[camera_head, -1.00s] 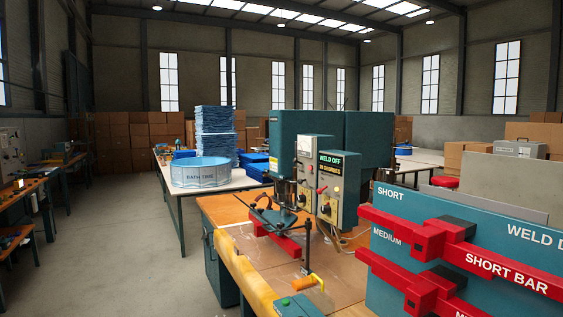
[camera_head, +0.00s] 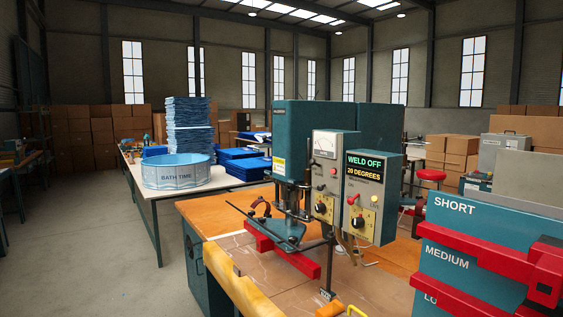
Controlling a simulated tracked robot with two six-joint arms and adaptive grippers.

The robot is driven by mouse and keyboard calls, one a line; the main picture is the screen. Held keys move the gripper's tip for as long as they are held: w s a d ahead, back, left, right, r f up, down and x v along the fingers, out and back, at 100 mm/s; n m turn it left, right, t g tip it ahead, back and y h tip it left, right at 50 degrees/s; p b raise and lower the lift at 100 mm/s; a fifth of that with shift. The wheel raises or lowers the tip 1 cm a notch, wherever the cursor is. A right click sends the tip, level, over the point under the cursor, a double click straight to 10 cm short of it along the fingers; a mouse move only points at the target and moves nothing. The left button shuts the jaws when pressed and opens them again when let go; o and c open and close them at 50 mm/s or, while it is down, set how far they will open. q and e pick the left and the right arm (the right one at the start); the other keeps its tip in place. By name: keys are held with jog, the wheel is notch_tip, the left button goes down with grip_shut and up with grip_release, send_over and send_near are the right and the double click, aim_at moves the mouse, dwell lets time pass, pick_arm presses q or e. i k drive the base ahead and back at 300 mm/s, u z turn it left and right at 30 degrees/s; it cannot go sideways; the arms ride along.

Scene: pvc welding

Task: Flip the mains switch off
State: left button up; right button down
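The welding machine (camera_head: 288,230) stands on a wooden-topped bench in the middle of the view. Its right control box (camera_head: 388,209) has a display (camera_head: 365,168) reading "WELD OFF" and "20 DEGREES". Below the display are a red-tipped lever (camera_head: 353,199) and a black rotary knob (camera_head: 357,222) on a yellow plate. The left control box (camera_head: 325,167) carries a gauge, a red button and a similar black knob (camera_head: 320,208) on a yellow plate. No label that I can read marks the mains switch, so I cannot tell its setting. Neither of my grippers is in view.
A teal rack (camera_head: 450,225) with red bars, labelled SHORT and MEDIUM, stands close at the right. A table (camera_head: 150,205) at the left holds a round blue tub (camera_head: 177,171) and blue stacks (camera_head: 190,125). The floor (camera_head: 85,245) at the left is clear.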

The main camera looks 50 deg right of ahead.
aim_at(312, 162)
jog(key=z, duration=0.35)
jog(key=i, duration=1)
jog(key=z, duration=0.8)
jog(key=k, duration=0.85)
jog(key=z, duration=0.1)
jog(key=i, duration=0.95)
jog(key=u, duration=0.05)
